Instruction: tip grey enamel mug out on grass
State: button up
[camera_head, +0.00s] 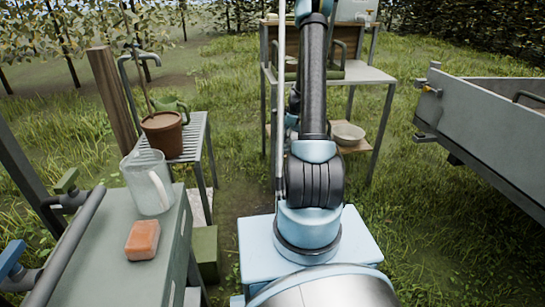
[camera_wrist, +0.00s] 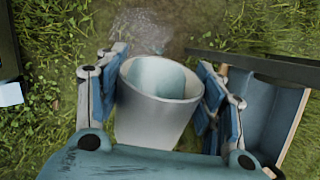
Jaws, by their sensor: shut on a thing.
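My gripper (camera_wrist: 163,64) is shut on the grey enamel mug (camera_wrist: 150,122) in the wrist view, with blue finger pads against both its sides. The mug's open mouth faces up the picture and shows a pale bluish inside. I cannot tell whether any liquid is left in it. Beyond the rim lies grass (camera_wrist: 60,60) with a pale, shiny, wet-looking patch (camera_wrist: 148,32) on bare ground. In the head view my arm hides the gripper and mug.
In the head view, a table at left holds a clear jug (camera_head: 148,182) and an orange soap-like block (camera_head: 143,240). Behind it is a slatted stand with a terracotta pot (camera_head: 163,134). A shelf bench (camera_head: 365,74) stands ahead, a grey trailer (camera_head: 490,115) at right.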

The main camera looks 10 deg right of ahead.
jog(key=shift+w+a+r+h+p, duration=0.1)
jog(key=shift+a+r+h+p, duration=0.05)
jog(key=shift+a+h+p, duration=0.55)
dwell(0.4)
